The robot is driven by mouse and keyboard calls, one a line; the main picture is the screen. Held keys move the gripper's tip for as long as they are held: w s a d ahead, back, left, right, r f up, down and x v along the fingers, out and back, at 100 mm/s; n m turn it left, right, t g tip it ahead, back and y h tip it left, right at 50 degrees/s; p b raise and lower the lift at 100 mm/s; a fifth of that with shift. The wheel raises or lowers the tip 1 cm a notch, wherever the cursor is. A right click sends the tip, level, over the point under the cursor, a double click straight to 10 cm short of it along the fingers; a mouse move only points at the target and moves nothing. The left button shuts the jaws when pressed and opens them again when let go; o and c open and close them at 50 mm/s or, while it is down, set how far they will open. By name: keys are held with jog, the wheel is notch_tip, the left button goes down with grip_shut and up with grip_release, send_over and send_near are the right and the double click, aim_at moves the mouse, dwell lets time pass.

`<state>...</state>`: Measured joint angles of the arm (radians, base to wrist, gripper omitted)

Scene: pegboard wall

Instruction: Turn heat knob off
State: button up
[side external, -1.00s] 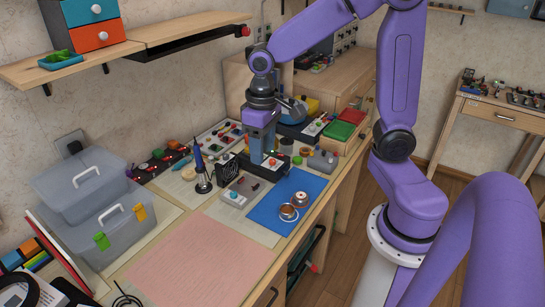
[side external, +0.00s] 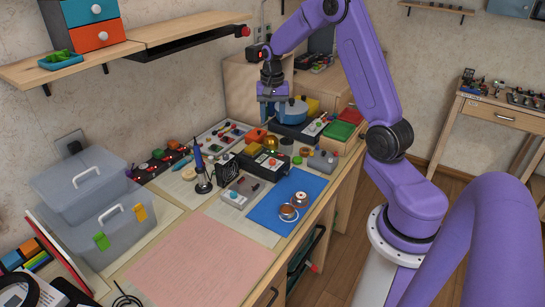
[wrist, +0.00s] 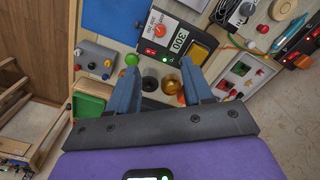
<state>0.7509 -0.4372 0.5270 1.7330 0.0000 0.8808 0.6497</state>
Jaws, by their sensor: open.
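A black control box (side external: 266,163) stands beside the blue mat. In the wrist view the box (wrist: 172,32) shows a "300" display (wrist: 180,41), the red knob (wrist: 160,30) and a red-lit switch (wrist: 150,52). The knob's setting is too small to tell. My gripper (side external: 271,108) is open and empty, in the air farther back, in front of the blue pot. In the wrist view my fingertips (wrist: 160,64) point toward the box, apart from it.
A blue pot (side external: 292,112) stands behind my gripper. A grey button box (side external: 323,161) is to the right. The blue mat (side external: 272,215) holds two small round items; the pink mat (side external: 195,260) is clear.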

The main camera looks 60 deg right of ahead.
aim_at(272, 160)
notch_tip(272, 160, down, 16)
jog(key=shift+f, duration=0.1)
dwell(0.4)
grip_shut()
